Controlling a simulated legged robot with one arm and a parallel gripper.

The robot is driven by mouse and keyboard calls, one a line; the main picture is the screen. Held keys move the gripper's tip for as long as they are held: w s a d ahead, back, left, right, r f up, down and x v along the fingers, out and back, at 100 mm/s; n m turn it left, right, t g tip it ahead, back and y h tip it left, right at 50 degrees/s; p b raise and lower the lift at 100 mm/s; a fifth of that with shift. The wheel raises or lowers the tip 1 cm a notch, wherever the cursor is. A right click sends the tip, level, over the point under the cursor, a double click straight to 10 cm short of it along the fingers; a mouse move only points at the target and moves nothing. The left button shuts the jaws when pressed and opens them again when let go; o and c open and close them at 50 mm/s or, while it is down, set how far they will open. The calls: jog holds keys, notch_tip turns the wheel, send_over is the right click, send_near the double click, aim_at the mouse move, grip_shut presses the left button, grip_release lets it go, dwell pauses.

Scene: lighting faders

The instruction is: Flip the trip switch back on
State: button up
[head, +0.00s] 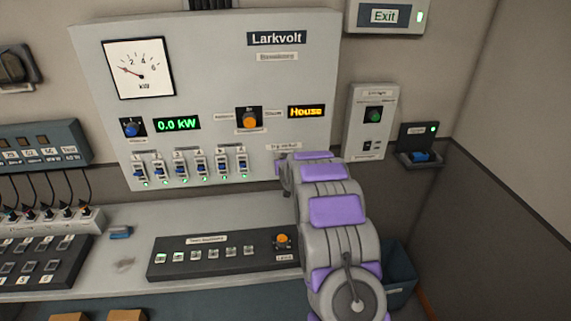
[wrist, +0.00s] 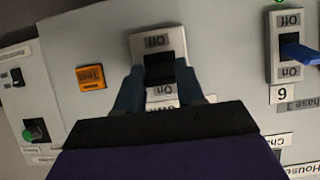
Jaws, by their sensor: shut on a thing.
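The trip switch plate (wrist: 156,42) is at the upper middle of the wrist view, which shows the panel upside down, with "Off" at the picture's top and "On" below. Its dark lever (wrist: 160,68) sits between the two fingers of my gripper (wrist: 160,90), which is shut on it. I cannot tell clearly which way the lever is set. In the head view my arm covers the switch at the lower right of the grey Larkvolt panel (head: 215,70).
An orange lamp or button (wrist: 91,77) is beside the switch. Numbered blue-lever switches (head: 196,166) line the panel's lower edge; switch 6 (wrist: 298,50) is close to my gripper. A green-button box (head: 373,115) is to the right. A black console (head: 210,254) lies on the counter below.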

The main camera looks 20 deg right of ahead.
jog(key=shift+w+r, duration=0.1)
jog(key=shift+r, duration=0.15)
dwell(0.3)
jog(key=o, duration=1)
jog(key=shift+f, duration=0.1)
jog(key=shift+o, duration=0.2)
jog(key=v, duration=1.7)
jog(key=shift+r+p, duration=0.3)
